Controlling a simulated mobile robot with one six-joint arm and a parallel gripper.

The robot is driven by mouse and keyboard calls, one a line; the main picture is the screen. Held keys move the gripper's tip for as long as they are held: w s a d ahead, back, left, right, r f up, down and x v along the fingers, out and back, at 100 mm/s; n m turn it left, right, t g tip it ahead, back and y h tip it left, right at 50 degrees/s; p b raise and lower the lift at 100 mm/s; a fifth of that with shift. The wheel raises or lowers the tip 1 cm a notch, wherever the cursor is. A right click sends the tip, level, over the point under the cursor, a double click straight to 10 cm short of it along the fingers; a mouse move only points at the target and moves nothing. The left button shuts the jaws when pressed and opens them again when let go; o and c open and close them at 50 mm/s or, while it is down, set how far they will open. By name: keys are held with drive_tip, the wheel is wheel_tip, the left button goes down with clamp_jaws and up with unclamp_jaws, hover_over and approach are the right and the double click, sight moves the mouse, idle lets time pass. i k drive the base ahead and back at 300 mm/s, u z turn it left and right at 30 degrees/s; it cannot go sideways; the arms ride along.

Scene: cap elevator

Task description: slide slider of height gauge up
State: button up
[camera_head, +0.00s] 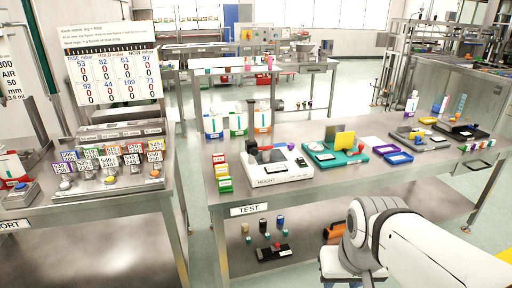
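The height gauge (275,173) is a white base lettered HEIGHT near the left end of the TEST bench. A dark upright part (252,147) stands at its back left, and a dark block with a small red spot sits on top. Which part is the slider is too small to tell. My white arm (430,250) reaches in from the lower right, in front of the bench and well apart from the gauge. I cannot make out my gripper's fingers.
A teal device with a yellow plate (344,142) stands right of the gauge, then blue trays (398,157). Colored blocks (222,172) line the gauge's left side. Bins (237,122) stand behind. The steel bench's front edge (330,181) lies between arm and gauge.

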sight(253, 149)
drive_tip(key=z, duration=0.05)
drive_tip(key=i, duration=1)
drive_tip(key=u, duration=0.1)
